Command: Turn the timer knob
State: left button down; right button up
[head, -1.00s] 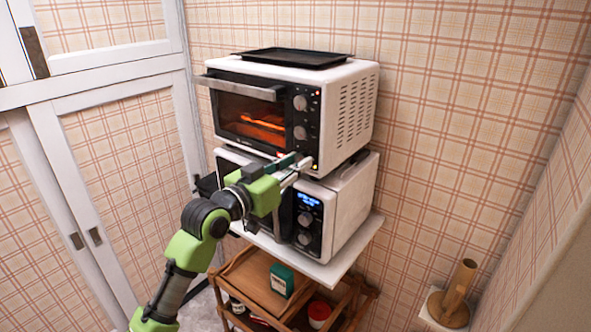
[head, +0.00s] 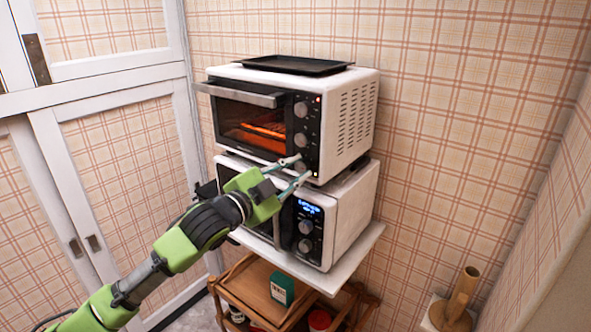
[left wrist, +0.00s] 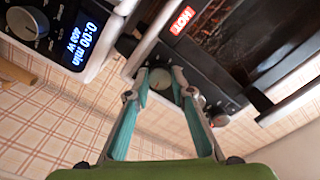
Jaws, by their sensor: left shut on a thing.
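The white toaster oven (head: 350,115) stands on top of another white appliance and has a column of round knobs right of its glass door. My left gripper (head: 303,167) reaches up from the lower left to the lowest knob of that column. The fingers hide most of the knob in the head view. Its markings are too small to read. My right gripper is in neither view.
The lower appliance (head: 350,212) has a lit blue display and knobs, just below my left gripper. A dark tray (head: 293,64) lies on the oven. A wooden cart (head: 240,287) with several items stands below. Plaid wall space lies free to the right.

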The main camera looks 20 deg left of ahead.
pick_arm(q)
jog(key=shift+m, duration=0.6)
jog(key=c, duration=1.8)
grip_release()
jog(key=v, duration=1.2)
